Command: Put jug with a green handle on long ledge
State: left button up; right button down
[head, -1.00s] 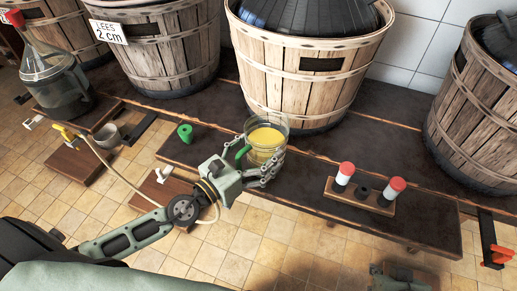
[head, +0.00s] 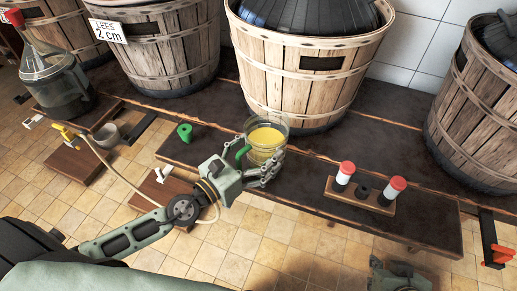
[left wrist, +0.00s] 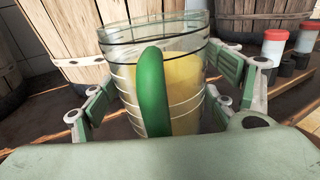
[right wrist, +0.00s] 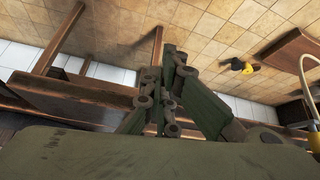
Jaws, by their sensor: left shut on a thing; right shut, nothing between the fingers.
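The jug with a green handle (head: 266,150) is clear glass with yellow liquid in it. It is upright over the long ledge (head: 432,222), a dark low plank in front of the baskets. My left gripper (head: 268,172) is shut on the jug, with its fingers on both sides of the glass. In the left wrist view, the green handle (left wrist: 153,92) faces the camera. The jug's base is hidden, so I cannot tell whether it touches the ledge. My right gripper (right wrist: 165,75) is shut and empty, and partly shows at the bottom right of the head view (head: 400,277).
A wooden block with red-capped tubes (head: 360,196) stands on the ledge, right of the jug. A green clip-like item (head: 184,132) lies on its left part. Large wooden baskets (head: 300,70) stand behind. A glass demijohn (head: 52,78) is at left. The ledge's right end looks bare.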

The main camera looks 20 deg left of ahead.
aim_at(250, 144)
pick_arm(q)
jog(key=shift+r, duration=0.2)
pick_arm(e)
jog(key=shift+w+r, duration=0.15)
jog(key=shift+w, duration=0.1)
jog(key=shift+s+a, duration=0.1)
